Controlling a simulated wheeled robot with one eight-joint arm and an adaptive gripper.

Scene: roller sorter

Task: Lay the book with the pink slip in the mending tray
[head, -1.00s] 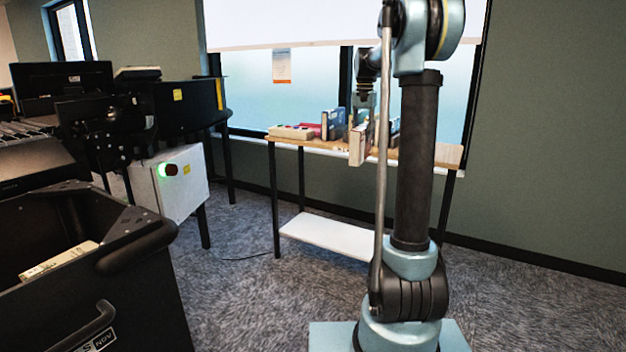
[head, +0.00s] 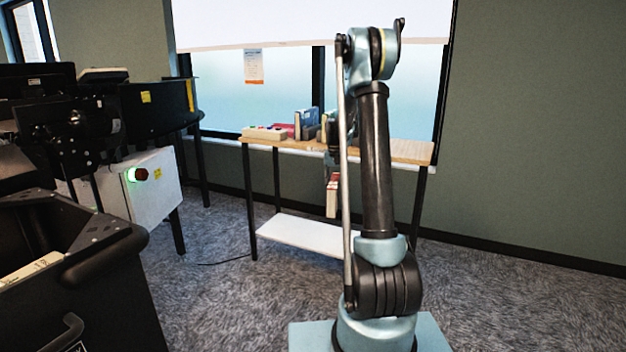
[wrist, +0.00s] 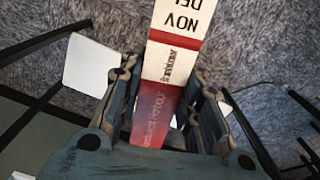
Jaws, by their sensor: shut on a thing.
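My gripper (head: 333,172) hangs in front of the table, partly hidden by my arm. It is shut on a red and cream book (head: 332,198), held hanging below the tabletop's level. In the wrist view the book (wrist: 176,62) sits between the two fingers (wrist: 168,112); its cream part carries dark lettering, "NOV" and "DEL", and its lower part is red. I cannot make out a pink slip on it. I cannot identify the mending tray for certain in either view.
The table (head: 405,151) bears several upright books (head: 306,124) and a low tan box (head: 262,133); its right end looks clear. A white lower shelf (head: 290,232) is under it. A black bin (head: 95,300) and a sorter's white box (head: 130,195) stand left.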

